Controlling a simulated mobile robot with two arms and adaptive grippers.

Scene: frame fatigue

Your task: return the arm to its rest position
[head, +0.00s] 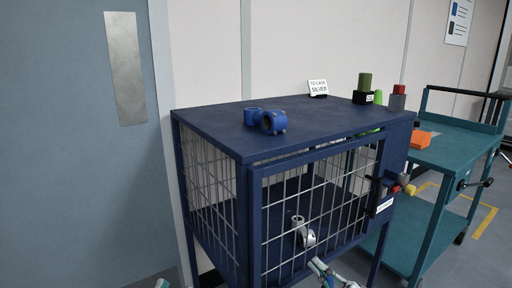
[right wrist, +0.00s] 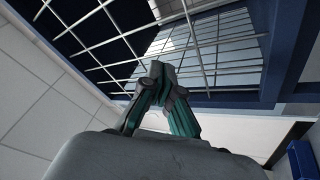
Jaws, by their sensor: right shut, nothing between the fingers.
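My right gripper (head: 322,270) is at the bottom of the head view, in front of the cage door's lower part. In the right wrist view its two teal and grey fingers (right wrist: 160,72) meet at the tips, with nothing between them. The cage bars show beyond them; I cannot tell whether the fingertips touch them. A small teal piece (head: 162,284) at the bottom edge of the head view may be the tip of my left gripper; its jaws are hidden.
A dark blue wire cage (head: 212,118) stands ahead, its barred door apparently closed. A silver part (head: 303,232) shows inside; a blue part (head: 266,120) sits on top. A sign (head: 318,87) and small blocks stand farther back. A teal cart (head: 455,150) is at right.

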